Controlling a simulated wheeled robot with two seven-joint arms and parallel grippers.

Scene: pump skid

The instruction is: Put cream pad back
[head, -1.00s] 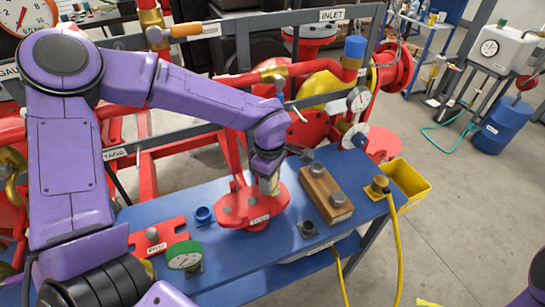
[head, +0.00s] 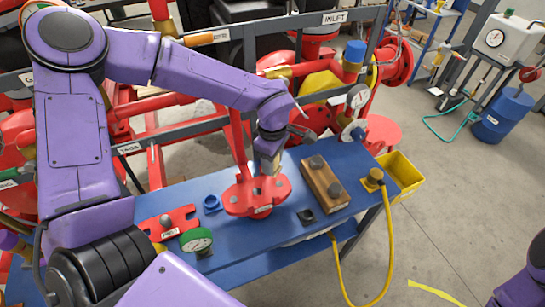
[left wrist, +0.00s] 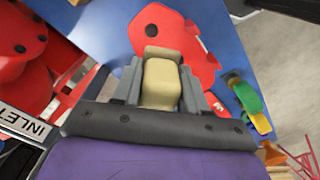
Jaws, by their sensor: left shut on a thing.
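The cream pad (left wrist: 161,82) is a pale block between the fingers of my left gripper in the left wrist view. My left gripper (head: 267,160) is shut on it, over the red lobed plate (head: 240,203). The plate lies on the blue bench and carries dark round bolt heads. It also shows beyond the pad in the left wrist view (left wrist: 196,62). I cannot tell whether the pad touches the plate. My right gripper is out of view; only part of my right arm shows at the lower right.
The blue bench (head: 255,232) also holds a wooden block with two knobs (head: 325,184), a blue ring (head: 212,203), a red bracket (head: 165,222) and a green-rimmed gauge (head: 196,240). A yellow bin (head: 410,182) hangs at the right end. Red pipework stands behind.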

